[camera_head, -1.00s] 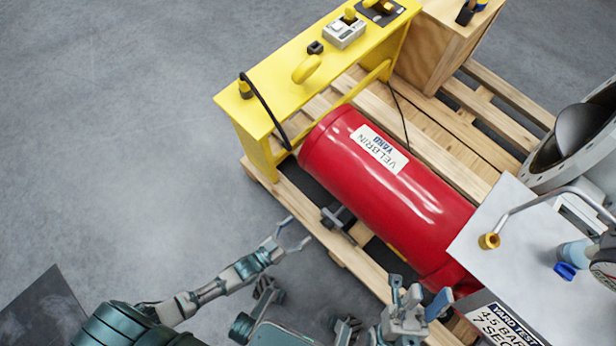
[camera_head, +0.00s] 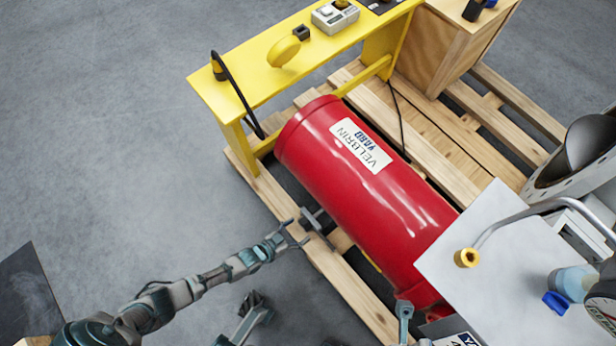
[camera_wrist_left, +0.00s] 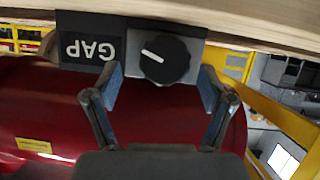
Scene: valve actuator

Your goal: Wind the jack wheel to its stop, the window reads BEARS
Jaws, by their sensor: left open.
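The jack wheel (camera_wrist_left: 164,60) is a round black knob with a white mark, on a grey plate in the left wrist view. Beside it, a dark window (camera_wrist_left: 90,48) reads GAP, upside down in the picture. In the head view the grey jack (camera_head: 318,222) sits at the pallet's near edge, beside the red cylinder; its wheel is not clear there. My left gripper (camera_head: 297,232) is open at the jack. In the left wrist view its fingers (camera_wrist_left: 160,88) stand apart on either side below the wheel, with nothing clearly held. Part of my right gripper (camera_head: 404,312) shows at the bottom edge.
The red cylinder (camera_head: 365,185) lies on the wooden pallet (camera_head: 345,278). A yellow frame (camera_head: 272,82) stands beyond it, with a black cable. A grey panel (camera_head: 480,240) with a pipe and brass fitting (camera_head: 467,257) is at right.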

